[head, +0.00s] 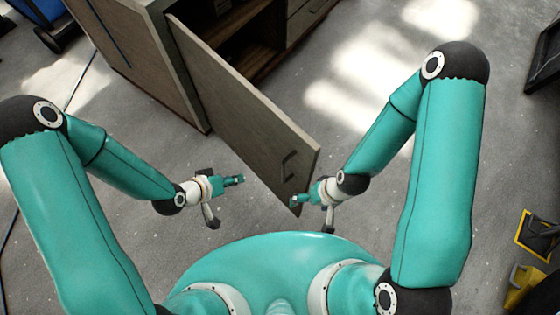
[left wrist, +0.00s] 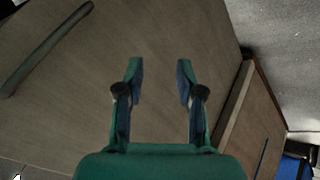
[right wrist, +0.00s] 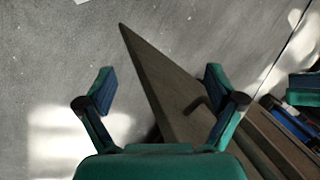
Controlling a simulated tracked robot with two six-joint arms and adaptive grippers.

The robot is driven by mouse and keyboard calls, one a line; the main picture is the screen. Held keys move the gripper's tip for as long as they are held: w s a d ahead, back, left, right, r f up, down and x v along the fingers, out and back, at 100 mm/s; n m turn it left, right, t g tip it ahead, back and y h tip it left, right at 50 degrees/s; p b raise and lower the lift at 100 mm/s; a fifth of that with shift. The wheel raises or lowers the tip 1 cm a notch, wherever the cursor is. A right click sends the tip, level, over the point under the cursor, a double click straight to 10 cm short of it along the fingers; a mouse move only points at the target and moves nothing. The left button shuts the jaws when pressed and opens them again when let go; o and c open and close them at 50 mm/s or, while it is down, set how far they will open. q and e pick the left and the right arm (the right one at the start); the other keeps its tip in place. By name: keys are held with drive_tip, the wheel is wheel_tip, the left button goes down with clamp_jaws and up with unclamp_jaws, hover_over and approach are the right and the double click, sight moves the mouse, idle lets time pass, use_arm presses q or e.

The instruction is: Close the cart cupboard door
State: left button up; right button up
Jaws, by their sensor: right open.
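The cart cupboard door (head: 235,105) is a grey-brown panel standing wide open, swung out toward me from the wooden cart (head: 150,55). Its bar handle (head: 288,165) is near the free edge; the handle also shows in the left wrist view (left wrist: 40,55). My left gripper (head: 240,180) is open and empty, facing the door's handle side. My right gripper (head: 296,198) is open by the door's free edge. In the right wrist view the door (right wrist: 165,85) shows between and behind the spread fingers (right wrist: 160,90). I cannot tell whether either gripper touches it.
The cupboard's dark inside (head: 240,45) shows behind the door, with drawers (head: 303,18) beside it. Grey floor (head: 360,60) is clear to the right of the door. Yellow items (head: 535,240) lie at the right edge, and a blue object (head: 45,10) stands at the top left.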

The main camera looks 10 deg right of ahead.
use_arm(q)
drive_tip(key=w+d+r+m+h+b, duration=0.2)
drive_tip(key=r+m+h+b, duration=0.2)
drive_tip(key=r+m+h, duration=0.1)
drive_tip(key=w+d+r+m+h+b, duration=0.2)
drive_tip(key=d+r+m+h+b, duration=0.1)
drive_tip(key=r+m+h, duration=0.25)
drive_tip(key=m+g+h+b, duration=0.1)
drive_tip(key=m+g+b, duration=0.5)
drive_tip(key=b, duration=0.5)
approach(283, 168)
drive_tip(key=shift+m+t, duration=0.45)
drive_tip(key=shift+t, duration=0.05)
drive_tip(key=d, duration=0.3)
drive_tip(key=d+f, duration=0.1)
drive_tip(key=d, duration=0.2)
drive_tip(key=d+f, duration=0.1)
drive_tip(key=d, duration=0.3)
drive_tip(key=shift+d, duration=0.1)
clamp_jaws()
